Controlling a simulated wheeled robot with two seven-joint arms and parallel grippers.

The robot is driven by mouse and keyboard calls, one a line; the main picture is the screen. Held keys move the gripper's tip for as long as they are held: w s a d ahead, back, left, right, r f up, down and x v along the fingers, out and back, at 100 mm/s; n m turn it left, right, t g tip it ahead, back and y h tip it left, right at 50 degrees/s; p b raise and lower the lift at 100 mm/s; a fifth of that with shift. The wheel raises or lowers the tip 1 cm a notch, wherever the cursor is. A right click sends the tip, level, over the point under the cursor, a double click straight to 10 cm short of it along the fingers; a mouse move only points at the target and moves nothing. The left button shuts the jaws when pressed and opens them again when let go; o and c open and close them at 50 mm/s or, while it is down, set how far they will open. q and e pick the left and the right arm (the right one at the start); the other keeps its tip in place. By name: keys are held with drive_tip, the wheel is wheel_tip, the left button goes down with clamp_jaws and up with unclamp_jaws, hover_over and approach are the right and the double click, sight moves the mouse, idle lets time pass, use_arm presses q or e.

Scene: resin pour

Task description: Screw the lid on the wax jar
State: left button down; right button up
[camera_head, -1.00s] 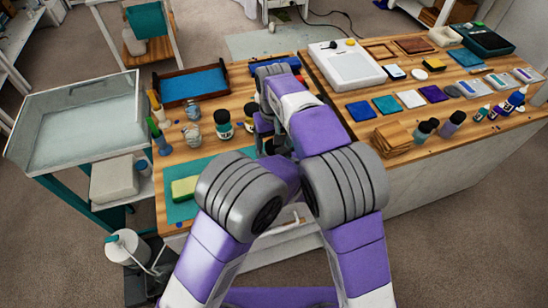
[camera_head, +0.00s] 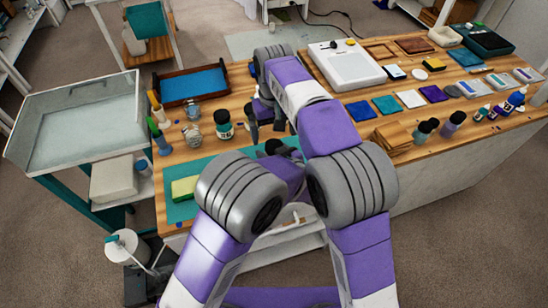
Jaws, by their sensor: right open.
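My right gripper (camera_head: 265,122) points down over the bench, just right of that jar. Its fingers are apart, and I see nothing held between them. My left arm reaches in from the lower left. Only a dark part near its hand (camera_head: 280,148) shows, and its fingers are hidden behind the arms.
Two clear glass jars (camera_head: 193,136) and several bottles stand at the left. A sponge (camera_head: 185,188) lies on a teal mat (camera_head: 176,210). A blue-lined tray (camera_head: 190,84) is at the back. A white scale-like box (camera_head: 347,70), coloured squares and more bottles (camera_head: 452,122) fill the right.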

drive_tip(key=shift+r, duration=0.1)
wheel_tip(320, 180, up, 7)
drive_tip(key=shift+r, duration=0.15)
idle(0.3)
use_arm(q)
drive_tip(key=shift+c, duration=0.8)
unclamp_jaws()
use_arm(e)
drive_tip(key=shift+r, duration=0.1)
